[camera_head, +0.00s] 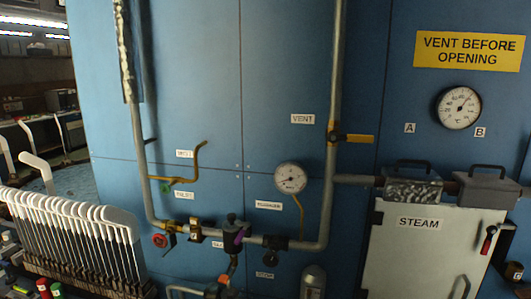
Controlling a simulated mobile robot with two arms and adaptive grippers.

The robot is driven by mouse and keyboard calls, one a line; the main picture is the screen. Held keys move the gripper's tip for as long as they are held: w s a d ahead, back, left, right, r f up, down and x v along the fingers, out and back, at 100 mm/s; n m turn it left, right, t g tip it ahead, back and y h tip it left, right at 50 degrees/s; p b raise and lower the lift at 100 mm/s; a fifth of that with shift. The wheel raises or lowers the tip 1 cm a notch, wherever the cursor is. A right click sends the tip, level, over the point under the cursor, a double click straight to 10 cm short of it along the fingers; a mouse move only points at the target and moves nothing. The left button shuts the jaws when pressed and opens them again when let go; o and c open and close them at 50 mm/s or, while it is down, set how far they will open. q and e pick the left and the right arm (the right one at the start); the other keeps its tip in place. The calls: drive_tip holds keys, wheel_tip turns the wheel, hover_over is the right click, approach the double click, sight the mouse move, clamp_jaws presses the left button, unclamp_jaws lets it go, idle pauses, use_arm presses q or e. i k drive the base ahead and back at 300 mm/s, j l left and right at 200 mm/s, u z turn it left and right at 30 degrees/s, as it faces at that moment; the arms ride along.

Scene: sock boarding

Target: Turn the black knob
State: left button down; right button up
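A grey pipe (207,233) runs along the lower part of a blue panel. A black fitting with a small black top (232,218) sits on it, with a purple piece on its right side. Neither of my grippers shows in the head view, and nothing visible touches these parts.
A red handwheel (160,240), a yellow-handled vent valve (352,138) and a gauge (290,178) are nearby. A white steam door (418,250) with a red-and-black handle (488,240) stands right. A rack of white boards (85,235) stands left.

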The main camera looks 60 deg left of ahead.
sight(270, 258)
drive_tip(key=u, duration=2.15)
drive_tip(key=j+z, duration=0.15)
drive_tip(key=j, duration=0.25)
drive_tip(key=k, duration=0.05)
